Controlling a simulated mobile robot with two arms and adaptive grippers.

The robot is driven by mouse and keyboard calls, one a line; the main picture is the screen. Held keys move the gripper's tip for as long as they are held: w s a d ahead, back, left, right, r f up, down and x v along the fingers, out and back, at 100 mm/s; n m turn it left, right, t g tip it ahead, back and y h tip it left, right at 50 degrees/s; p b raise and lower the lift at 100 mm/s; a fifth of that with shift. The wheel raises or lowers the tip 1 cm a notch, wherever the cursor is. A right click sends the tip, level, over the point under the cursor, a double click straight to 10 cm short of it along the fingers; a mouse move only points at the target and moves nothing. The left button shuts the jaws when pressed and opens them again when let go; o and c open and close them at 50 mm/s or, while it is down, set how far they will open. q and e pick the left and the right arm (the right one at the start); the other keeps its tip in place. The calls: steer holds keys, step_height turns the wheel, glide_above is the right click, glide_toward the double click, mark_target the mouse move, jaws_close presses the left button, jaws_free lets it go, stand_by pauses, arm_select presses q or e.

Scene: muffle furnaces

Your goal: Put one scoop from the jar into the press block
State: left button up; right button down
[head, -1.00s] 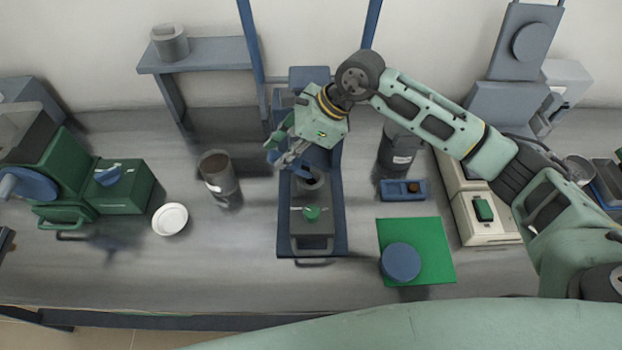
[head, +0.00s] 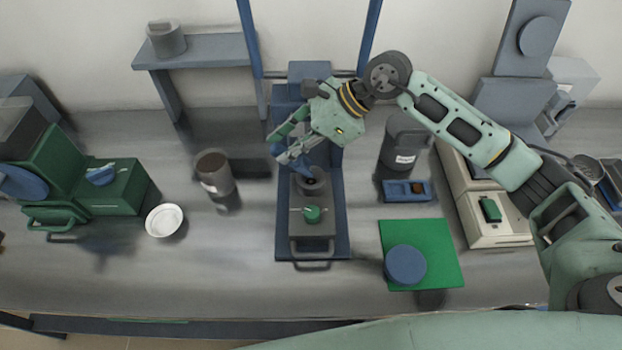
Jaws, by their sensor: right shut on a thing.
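The press block (head: 312,228) is a dark grey block with a round opening (head: 311,180) on top and a green knob on its front part. It stands on the blue base of a frame. My right gripper (head: 279,147) is above and just behind the opening, shut on a blue scoop (head: 309,168) that is partly hidden by the fingers. The scoop hangs close over the opening; I cannot tell whether it touches or what it holds. An open grey jar (head: 212,185) with brown content and a pale label stands left of the block. My left gripper is not in view.
A white dish (head: 164,220) and a green box (head: 118,187) are at the left. A dark labelled container (head: 402,148), a blue tray (head: 420,190) and a green mat (head: 447,255) with a blue disc (head: 405,265) are at the right. Blue uprights flank my right gripper.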

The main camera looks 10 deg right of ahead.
steer(key=shift+d+b, duration=0.2)
steer(key=shift+b, duration=0.15)
steer(key=shift+r+y, duration=0.1)
steer(key=shift+y, duration=0.2)
steer(key=shift+d+b, duration=0.1)
steer(key=shift+b, duration=0.55)
steer(key=d+y+b, duration=0.1)
steer(key=b, duration=0.2)
steer(key=shift+s+y, duration=0.15)
steer(key=shift+y, duration=0.15)
steer(key=shift+d+r+t+b, duration=0.1)
steer(key=shift+d+t+b, duration=0.15)
steer(key=shift+b, duration=0.45)
steer(key=shift+r+y, duration=0.15)
steer(key=shift+y, duration=0.15)
